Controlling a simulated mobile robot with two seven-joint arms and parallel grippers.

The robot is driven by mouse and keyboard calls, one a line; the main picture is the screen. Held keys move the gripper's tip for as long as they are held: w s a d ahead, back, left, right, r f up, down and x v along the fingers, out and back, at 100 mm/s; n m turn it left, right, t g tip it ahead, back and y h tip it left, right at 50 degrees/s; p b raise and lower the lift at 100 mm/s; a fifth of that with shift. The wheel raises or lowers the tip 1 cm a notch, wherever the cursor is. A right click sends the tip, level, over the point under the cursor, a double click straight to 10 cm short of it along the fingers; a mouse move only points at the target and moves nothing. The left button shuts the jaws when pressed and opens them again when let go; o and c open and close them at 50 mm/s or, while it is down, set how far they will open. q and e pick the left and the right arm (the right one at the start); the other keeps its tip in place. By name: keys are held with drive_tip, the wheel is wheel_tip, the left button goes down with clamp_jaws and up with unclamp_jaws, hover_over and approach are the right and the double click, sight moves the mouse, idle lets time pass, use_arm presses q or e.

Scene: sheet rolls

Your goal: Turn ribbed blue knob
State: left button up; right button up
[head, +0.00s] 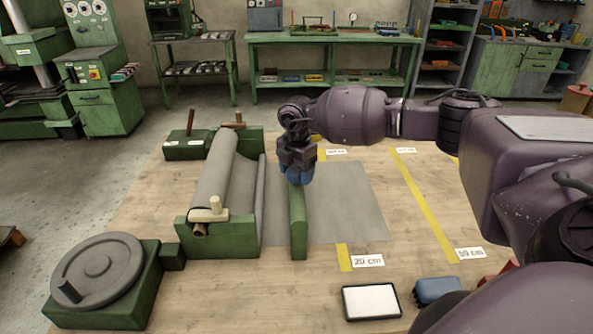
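My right gripper (297,172) hangs pointing down above the grey sheet, just right of the rollers. Its lower end is blue. I cannot tell whether this blue is its fingertips or a blue thing between them, nor whether the gripper is open or shut. No ribbed blue knob can be made out for certain. A blue block (437,289) lies near the front right of the table, partly hidden by my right arm. The green roll machine (220,242) holds grey rollers (215,170), with a grey handwheel (98,270) at its left. My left gripper is out of view.
Yellow strips marked 20 cm and 50 cm cross the wooden table (405,225). A dark-framed white pad (371,302) lies at the front. A green box with a lever (187,147) stands behind left.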

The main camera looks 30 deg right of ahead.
drive_tip(key=c, duration=0.6)
drive_tip(key=shift+o, duration=0.2)
